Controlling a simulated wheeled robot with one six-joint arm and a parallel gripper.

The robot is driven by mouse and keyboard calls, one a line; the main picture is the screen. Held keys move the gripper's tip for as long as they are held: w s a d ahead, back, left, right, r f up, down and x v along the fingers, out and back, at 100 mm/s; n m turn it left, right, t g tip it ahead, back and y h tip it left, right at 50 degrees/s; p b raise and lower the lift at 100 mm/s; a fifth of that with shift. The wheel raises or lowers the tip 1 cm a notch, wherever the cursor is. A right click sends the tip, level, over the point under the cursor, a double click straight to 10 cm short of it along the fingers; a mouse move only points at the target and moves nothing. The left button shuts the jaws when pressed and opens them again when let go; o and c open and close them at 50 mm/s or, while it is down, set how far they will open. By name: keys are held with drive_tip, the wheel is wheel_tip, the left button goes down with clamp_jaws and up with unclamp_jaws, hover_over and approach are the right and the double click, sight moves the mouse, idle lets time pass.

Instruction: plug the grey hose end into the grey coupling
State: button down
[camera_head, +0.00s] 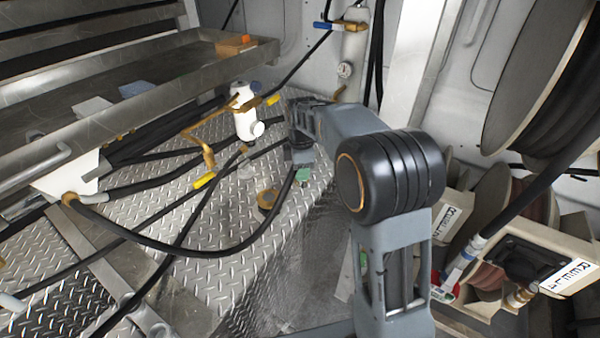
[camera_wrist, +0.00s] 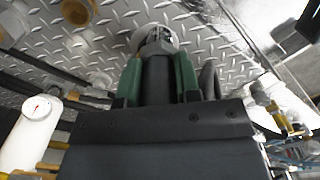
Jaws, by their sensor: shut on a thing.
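My gripper (camera_head: 301,174) is low over the diamond-plate deck. In the wrist view its two green-padded fingers (camera_wrist: 160,68) are shut on a black hose end with a grey metal tip (camera_wrist: 158,40). The tip points away from the wrist. The black hose (camera_head: 272,232) loops down and left from the gripper in the head view. A pale round shape (camera_wrist: 142,40) shows partly behind the tip. I cannot tell if it is the grey coupling, or whether the tip touches it. My gripper and arm hide part of this area.
The deck (camera_head: 215,240) carries several black hoses, a brass fitting (camera_head: 268,198) and a white cylinder with yellow-handled valves (camera_head: 245,115). A metal shelf (camera_head: 130,75) stands at left. Hose reels (camera_head: 540,90) and a labelled box (camera_head: 550,265) stand at right.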

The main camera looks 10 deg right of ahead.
drive_tip(key=shift+w+r, duration=0.3)
drive_tip(key=shift+r, duration=0.2)
drive_tip(key=shift+n, duration=0.3)
drive_tip(key=shift+w+d+f+p, duration=0.5)
drive_tip(key=shift+w+f+p, duration=0.4)
drive_tip(key=shift+w+f, duration=1.3)
drive_tip(key=shift+w+d+f+p, duration=0.55)
drive_tip(key=shift+w+f+p, duration=0.35)
drive_tip(key=shift+w+f, duration=1.25)
drive_tip(key=shift+w+d+f+p, duration=0.5)
drive_tip(key=shift+w+f+p, duration=0.4)
drive_tip(key=shift+w+f, duration=1.25)
drive_tip(key=shift+w+r, duration=0.1)
drive_tip(key=shift+w, duration=0.1)
drive_tip(key=c, duration=0.8)
unclamp_jaws()
